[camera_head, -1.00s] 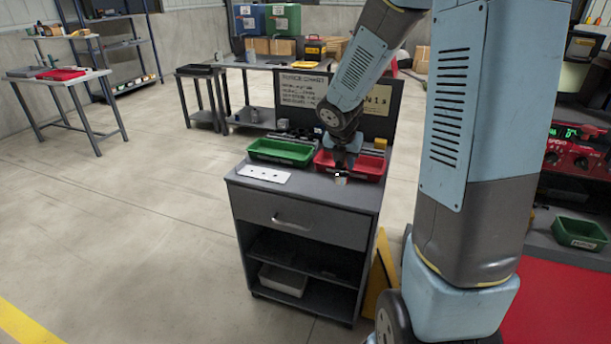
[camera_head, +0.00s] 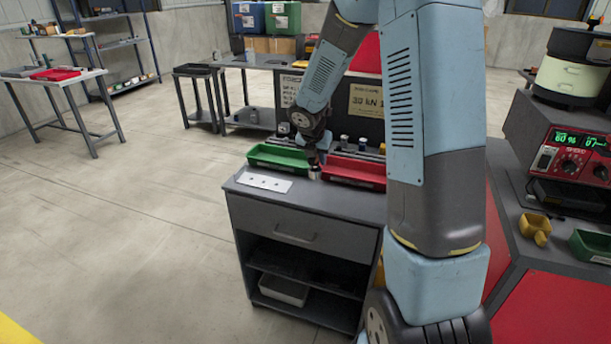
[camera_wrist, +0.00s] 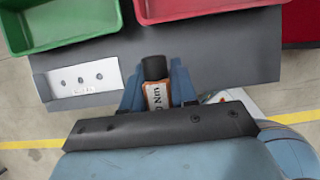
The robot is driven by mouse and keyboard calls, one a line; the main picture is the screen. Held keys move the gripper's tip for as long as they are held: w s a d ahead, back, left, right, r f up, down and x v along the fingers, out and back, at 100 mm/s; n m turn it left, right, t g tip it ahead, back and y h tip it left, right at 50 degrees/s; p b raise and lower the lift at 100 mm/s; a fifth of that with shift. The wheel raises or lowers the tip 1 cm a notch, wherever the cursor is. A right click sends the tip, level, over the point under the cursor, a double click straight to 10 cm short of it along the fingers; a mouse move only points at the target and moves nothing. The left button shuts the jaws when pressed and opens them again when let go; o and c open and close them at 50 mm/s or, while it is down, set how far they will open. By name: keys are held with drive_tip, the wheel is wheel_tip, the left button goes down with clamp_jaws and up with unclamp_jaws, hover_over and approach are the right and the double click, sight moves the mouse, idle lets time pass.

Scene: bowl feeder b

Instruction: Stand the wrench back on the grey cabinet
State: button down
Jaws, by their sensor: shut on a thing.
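My gripper (camera_head: 315,160) is low over the top of the grey cabinet (camera_head: 330,196), in front of the gap between the green and red trays. In the wrist view my gripper (camera_wrist: 157,92) is shut on the wrench (camera_wrist: 155,94), which shows a black end and an orange and white body marked "Nm". In the head view only a small pale and dark part of the wrench (camera_head: 315,173) shows below the fingers. It looks about upright. I cannot tell whether its lower end touches the cabinet top (camera_wrist: 225,65).
A green tray (camera_head: 278,157) and a red tray (camera_head: 355,172) stand along the cabinet's back edge. A white plate with holes (camera_head: 264,182) lies at the left; it also shows in the wrist view (camera_wrist: 84,80). The cabinet top's front strip is clear.

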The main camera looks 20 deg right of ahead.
drive_tip(key=w+f, duration=0.1)
drive_tip(key=f, duration=0.1)
drive_tip(key=w+a+f, duration=0.1)
drive_tip(key=w+f, duration=0.1)
drive_tip(key=w+a+f, duration=0.1)
drive_tip(key=f, duration=0.1)
drive_tip(key=shift+w+a, duration=0.15)
drive_tip(key=shift+w, duration=0.1)
drive_tip(key=shift+w+f, duration=0.1)
drive_tip(key=shift+f, duration=1.5)
drive_tip(key=shift+f, duration=0.1)
drive_tip(key=c, duration=0.9)
unclamp_jaws()
